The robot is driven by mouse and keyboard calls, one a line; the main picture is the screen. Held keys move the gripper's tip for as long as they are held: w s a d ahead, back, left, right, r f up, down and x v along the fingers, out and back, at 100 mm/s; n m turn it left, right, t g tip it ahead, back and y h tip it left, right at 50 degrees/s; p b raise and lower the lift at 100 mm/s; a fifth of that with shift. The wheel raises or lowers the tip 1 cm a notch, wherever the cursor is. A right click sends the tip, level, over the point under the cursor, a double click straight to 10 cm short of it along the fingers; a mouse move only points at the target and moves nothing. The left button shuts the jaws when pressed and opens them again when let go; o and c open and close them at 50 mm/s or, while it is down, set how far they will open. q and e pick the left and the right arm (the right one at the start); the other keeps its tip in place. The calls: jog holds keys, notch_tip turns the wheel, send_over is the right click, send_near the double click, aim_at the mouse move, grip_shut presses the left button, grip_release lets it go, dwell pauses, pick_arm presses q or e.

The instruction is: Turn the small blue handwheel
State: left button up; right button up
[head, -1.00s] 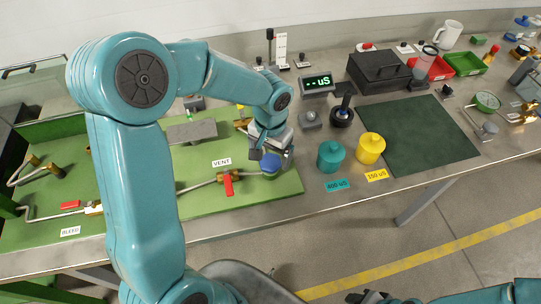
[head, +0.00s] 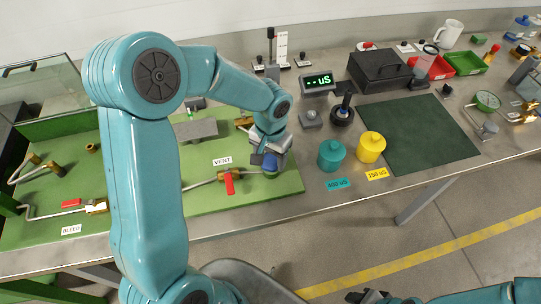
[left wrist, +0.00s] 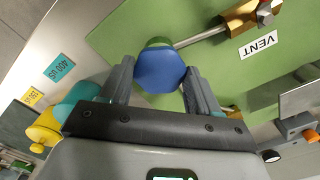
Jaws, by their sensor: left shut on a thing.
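The small blue handwheel (head: 270,161) sits at the right end of the pipe on the green board, beside the VENT label. In the left wrist view the handwheel (left wrist: 160,70) is a blue faceted knob between the two fingers. My left gripper (head: 270,155) is over it from above and shut on it; in the left wrist view my left gripper (left wrist: 160,82) has a finger on each side of the knob. Part of my right gripper (head: 370,297) shows at the bottom edge; its jaws cannot be made out.
A red-handled VENT valve (head: 229,183) lies on the pipe just left of the handwheel. A teal pot (head: 331,155) and a yellow pot (head: 371,147) stand to the right, near the table's front edge. A dark green mat (head: 418,135) is clear.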

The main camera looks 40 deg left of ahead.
pick_arm(q)
jog(key=shift+w+f+n+b, duration=0.2)
jog(key=shift+n+b, duration=0.4)
jog(key=shift+b, duration=0.2)
jog(key=n+b, duration=0.2)
jog(key=shift+b, duration=0.3)
jog(key=n+b, duration=0.2)
jog(key=n, duration=0.2)
jog(key=shift+b, duration=0.4)
jog(key=n+b, duration=0.3)
jog(key=n, duration=0.2)
jog(key=shift+r, duration=0.15)
jog(key=n+b, duration=0.1)
jog(key=n, duration=0.4)
jog(key=shift+r+b, duration=0.1)
jog(key=shift+b, duration=0.2)
jog(key=shift+a+n, duration=0.1)
jog(key=shift+n, duration=0.3)
